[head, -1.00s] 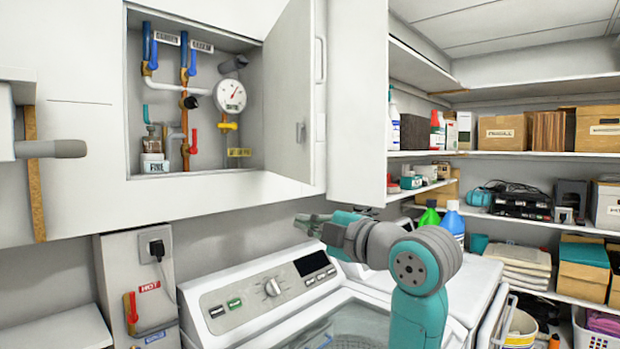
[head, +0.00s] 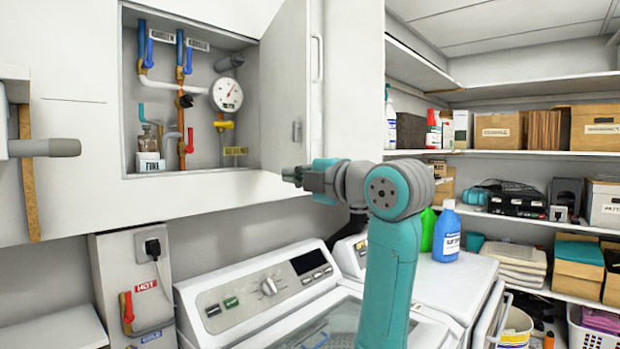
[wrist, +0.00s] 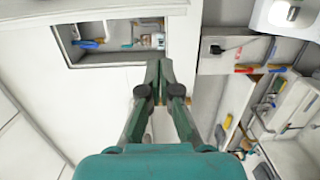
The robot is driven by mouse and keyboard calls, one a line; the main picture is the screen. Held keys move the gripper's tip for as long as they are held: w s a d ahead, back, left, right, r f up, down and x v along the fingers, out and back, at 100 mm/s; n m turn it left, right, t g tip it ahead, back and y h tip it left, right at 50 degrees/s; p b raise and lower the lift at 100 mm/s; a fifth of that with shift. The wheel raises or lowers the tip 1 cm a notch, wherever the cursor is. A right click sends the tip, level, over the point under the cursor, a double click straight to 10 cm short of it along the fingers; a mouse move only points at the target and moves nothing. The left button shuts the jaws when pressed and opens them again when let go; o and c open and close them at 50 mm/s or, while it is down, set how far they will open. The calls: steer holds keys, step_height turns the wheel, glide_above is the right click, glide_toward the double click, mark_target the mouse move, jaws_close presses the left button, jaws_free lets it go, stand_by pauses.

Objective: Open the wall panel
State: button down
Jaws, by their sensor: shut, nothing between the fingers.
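The wall panel (head: 287,88) is a light grey hinged door that stands open to the right of its wall recess (head: 190,175). A small latch (head: 297,131) shows on its face. In the recess are blue, orange and white pipes, valves and a round gauge (head: 226,95).
A washing machine (head: 250,295) stands below the recess. A blue bottle (head: 446,236) and a green bottle (head: 427,229) stand right of my arm. Shelves with boxes (head: 499,131) line the right side. A grey outlet box (head: 133,270) is at lower left.

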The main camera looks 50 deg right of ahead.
steer(key=shift+w+d, duration=0.2)
steer(key=shift+d, duration=0.75)
steer(key=shift+w+d, duration=0.15)
steer(key=shift+d, duration=0.8)
steer(key=shift+d, duration=0.1)
